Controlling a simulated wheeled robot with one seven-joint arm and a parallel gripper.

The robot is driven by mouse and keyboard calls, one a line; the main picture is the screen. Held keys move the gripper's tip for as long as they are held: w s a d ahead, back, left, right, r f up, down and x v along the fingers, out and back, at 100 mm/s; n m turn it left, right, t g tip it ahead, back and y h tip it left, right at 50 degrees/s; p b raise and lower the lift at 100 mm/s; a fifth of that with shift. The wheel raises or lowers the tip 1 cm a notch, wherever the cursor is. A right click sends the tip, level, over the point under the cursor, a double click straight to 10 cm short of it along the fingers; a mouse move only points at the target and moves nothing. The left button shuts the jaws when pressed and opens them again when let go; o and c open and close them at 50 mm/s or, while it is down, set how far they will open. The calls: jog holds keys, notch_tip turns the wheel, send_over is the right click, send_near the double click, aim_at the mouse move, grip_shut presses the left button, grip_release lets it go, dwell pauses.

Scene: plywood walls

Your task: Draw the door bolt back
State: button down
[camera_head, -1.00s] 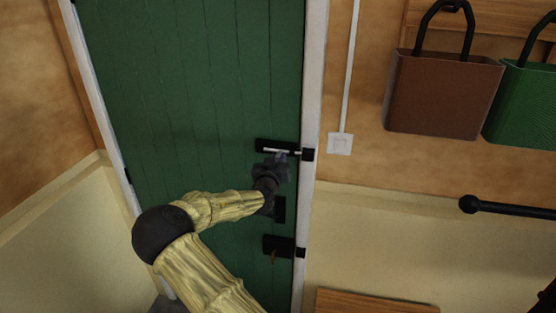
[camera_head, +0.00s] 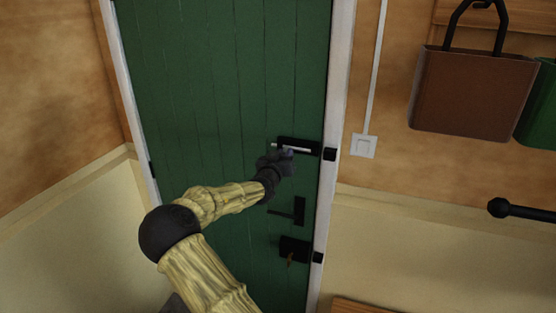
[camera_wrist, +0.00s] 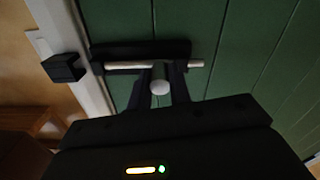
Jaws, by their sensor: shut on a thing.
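The door bolt (camera_wrist: 125,66) is a pale rod in a black mount (camera_head: 300,142) on the green door (camera_head: 225,90). The black keeper (camera_head: 330,154) sits on the white door frame; it also shows in the wrist view (camera_wrist: 64,67). The rod's end lies inside the mount, and a clear gap parts it from the keeper. My gripper (camera_head: 284,154) is at the bolt's left part. In the wrist view its two fingers are shut on the bolt's round white knob (camera_wrist: 160,87). In the head view the gripper hides the knob.
Below the bolt are a black door handle (camera_head: 300,211) and a lock with a key (camera_head: 294,249). A light switch (camera_head: 363,146), a brown bag (camera_head: 474,92) and a black bar (camera_head: 525,211) are on the right. The door looks closed.

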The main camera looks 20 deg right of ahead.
jog(key=shift+w+a, duration=0.1)
jog(key=shift+a, duration=0.05)
jog(key=c, duration=1.3)
grip_release()
jog(key=shift+w+a, duration=0.1)
jog(key=shift+a, duration=0.05)
jog(key=b+v, duration=0.5)
jog(key=v, duration=1.2)
jog(key=shift+s+b, duration=0.2)
jog(key=shift+b, duration=0.1)
jog(key=shift+a, duration=0.1)
